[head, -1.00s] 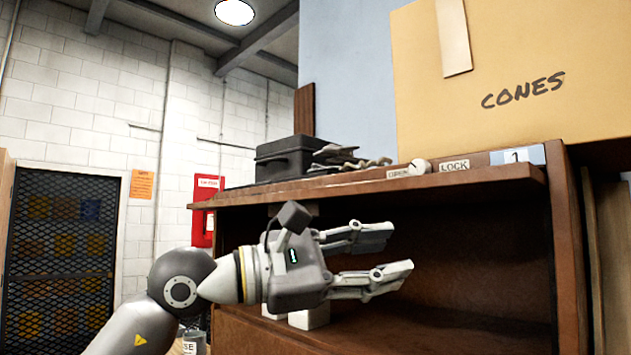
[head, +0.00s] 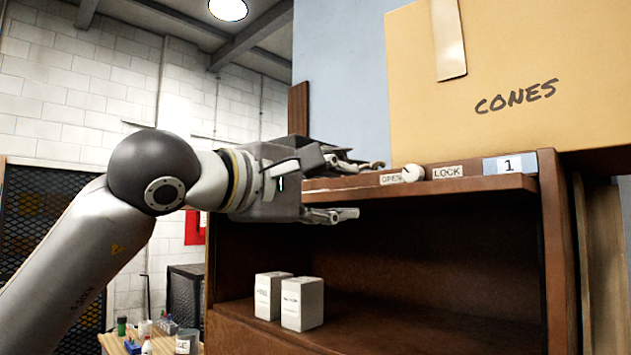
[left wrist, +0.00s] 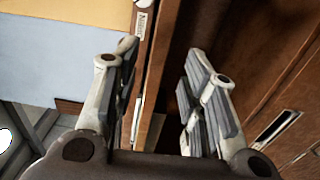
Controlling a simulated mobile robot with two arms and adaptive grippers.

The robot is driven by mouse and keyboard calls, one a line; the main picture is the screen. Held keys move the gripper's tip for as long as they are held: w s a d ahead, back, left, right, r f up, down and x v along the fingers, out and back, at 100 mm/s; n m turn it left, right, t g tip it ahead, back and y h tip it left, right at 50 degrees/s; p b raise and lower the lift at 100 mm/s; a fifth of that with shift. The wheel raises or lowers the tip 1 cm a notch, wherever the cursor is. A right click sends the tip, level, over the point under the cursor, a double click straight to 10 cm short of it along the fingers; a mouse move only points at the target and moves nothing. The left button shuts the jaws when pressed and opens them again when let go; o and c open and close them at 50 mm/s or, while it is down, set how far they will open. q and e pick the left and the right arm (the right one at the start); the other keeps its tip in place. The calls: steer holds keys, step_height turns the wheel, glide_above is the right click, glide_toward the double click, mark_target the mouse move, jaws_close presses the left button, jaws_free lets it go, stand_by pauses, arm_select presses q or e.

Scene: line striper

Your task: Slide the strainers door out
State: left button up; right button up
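A brown wooden panel (head: 430,190) lies flat at the top of the open cabinet compartment, its edge jutting forward; it seems to be the door, though no strainers label is readable. My left gripper (head: 345,190) is open at the panel's left part, one finger above it and one below. In the left wrist view the panel edge (left wrist: 156,85) runs between the spread fingers, nearer the left one, with a gap to the right one. I cannot tell whether either finger touches it. My right gripper is in neither current view.
Above the panel is a rail with OPEN and LOCK labels, a white knob (head: 413,172) and a number 1 tag (head: 509,165). A CONES carton (head: 480,60) stands on top. Two small white boxes (head: 302,304) stand inside the compartment. Free room lies below the panel.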

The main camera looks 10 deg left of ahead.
mark_target(356, 195)
arm_select(q)
steer(key=shift+p+x, duration=0.75)
steer(key=shift+x, duration=2.05)
jaws_close()
